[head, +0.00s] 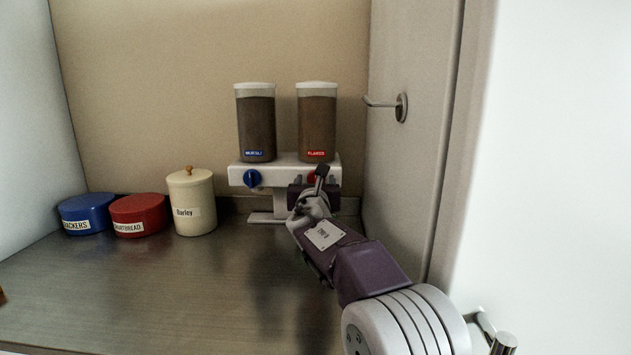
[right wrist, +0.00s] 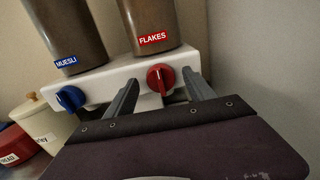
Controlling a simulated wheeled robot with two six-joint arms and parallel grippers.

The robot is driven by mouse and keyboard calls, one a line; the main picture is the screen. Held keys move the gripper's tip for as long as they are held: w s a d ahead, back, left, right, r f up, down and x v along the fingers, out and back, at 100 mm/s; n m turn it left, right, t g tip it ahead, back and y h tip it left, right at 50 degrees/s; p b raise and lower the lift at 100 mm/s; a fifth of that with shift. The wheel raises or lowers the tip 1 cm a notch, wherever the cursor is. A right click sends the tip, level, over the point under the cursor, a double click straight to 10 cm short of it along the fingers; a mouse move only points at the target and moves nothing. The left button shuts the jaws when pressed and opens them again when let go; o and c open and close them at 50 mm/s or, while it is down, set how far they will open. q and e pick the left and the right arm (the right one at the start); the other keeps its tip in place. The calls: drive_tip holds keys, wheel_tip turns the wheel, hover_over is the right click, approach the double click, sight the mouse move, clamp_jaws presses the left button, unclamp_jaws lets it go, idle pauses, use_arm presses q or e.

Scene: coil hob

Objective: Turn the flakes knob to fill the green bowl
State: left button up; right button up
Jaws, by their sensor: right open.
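The flakes canister (head: 317,120) stands on the right of a white dispenser (head: 285,160), with a red label. Its red flakes knob (right wrist: 160,79) is on the front; in the head view it is mostly hidden behind my right gripper (head: 318,180). In the right wrist view, my right gripper (right wrist: 162,88) is open, with one finger on each side of the red knob. I cannot tell whether the fingers touch it. No green bowl shows; the area below the flakes outlet is largely covered by my gripper. My left gripper is not in view.
The muesli canister (head: 256,125) and its blue knob (head: 252,178) are on the dispenser's left. A cream barley jar (head: 192,203), a red tin (head: 138,214) and a blue tin (head: 87,212) stand further left.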

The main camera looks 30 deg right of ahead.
drive_tip(key=shift+w+d, duration=0.25)
drive_tip(key=shift+w, duration=0.15)
drive_tip(key=c, duration=1.3)
drive_tip(key=shift+c, duration=0.2)
drive_tip(key=shift+s+d+f+m+b, duration=0.15)
drive_tip(key=shift+m+b, duration=2.25)
drive_tip(key=shift+m, duration=1.95)
drive_tip(key=shift+d+f+m+b, duration=0.1)
drive_tip(key=shift+m+b, duration=2.3)
drive_tip(key=shift+m, duration=2.25)
